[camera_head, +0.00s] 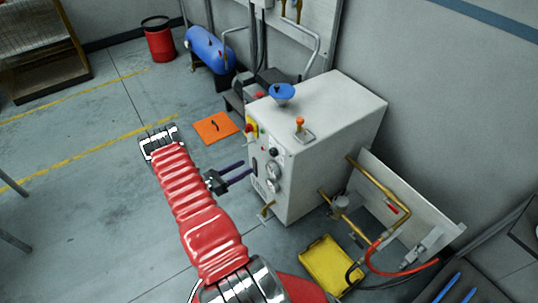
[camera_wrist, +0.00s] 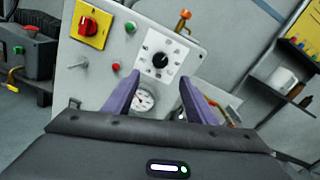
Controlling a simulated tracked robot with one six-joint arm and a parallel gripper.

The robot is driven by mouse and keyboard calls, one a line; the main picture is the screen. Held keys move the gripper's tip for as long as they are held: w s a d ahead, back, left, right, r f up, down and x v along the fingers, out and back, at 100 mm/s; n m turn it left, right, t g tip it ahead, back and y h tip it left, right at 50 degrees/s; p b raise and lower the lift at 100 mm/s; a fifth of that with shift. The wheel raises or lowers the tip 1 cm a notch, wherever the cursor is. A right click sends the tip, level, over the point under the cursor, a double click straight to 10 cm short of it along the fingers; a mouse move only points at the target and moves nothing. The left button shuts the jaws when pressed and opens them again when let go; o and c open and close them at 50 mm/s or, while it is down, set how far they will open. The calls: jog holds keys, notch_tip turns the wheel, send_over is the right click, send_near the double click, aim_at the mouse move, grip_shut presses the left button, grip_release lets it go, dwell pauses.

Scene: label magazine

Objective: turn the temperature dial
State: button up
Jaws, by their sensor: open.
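The temperature dial (camera_wrist: 160,60) appears to be the black round knob on a white marked plate, on the front of a pale grey cabinet (camera_head: 325,120). In the wrist view it shows just beyond and between my two purple fingertips. My gripper (camera_head: 247,169) is open and empty in front of the cabinet's front face. In the wrist view my gripper (camera_wrist: 160,80) has one finger on each side, its tips a little below the dial. I cannot tell how far they are from the panel.
Near the dial are a gauge (camera_wrist: 143,100), a red button (camera_wrist: 116,67), a green button (camera_wrist: 130,27) and a red switch on a yellow plate (camera_wrist: 90,24).

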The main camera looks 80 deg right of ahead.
aim_at(271, 153)
jog(key=shift+d, duration=0.1)
jog(key=x, duration=1.3)
jog(key=shift+s+d, duration=0.25)
jog(key=shift+s, duration=0.1)
jog(key=c, duration=1)
